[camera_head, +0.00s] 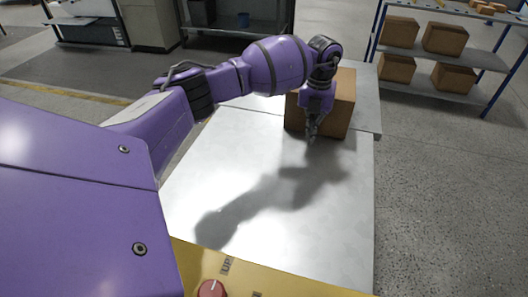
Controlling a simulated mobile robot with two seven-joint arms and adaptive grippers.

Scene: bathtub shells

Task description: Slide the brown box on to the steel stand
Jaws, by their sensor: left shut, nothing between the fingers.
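The brown box (340,112) stands upright at the far end of the near steel surface (270,205), by the seam with a second steel surface (368,95) behind it. The far surface looks like the steel stand. How much of the box rests on each surface I cannot tell. My left gripper (312,130) points down in front of the box's near face, fingers shut and empty. Whether it touches the box I cannot tell. My left arm hides the box's upper left part. My right gripper is not in view.
A blue-framed rack (450,63) with several brown boxes stands at the back right. A yellow panel with a red knob (211,289) is at the bottom. The near steel surface is clear apart from shadow. Grey floor lies open to the right.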

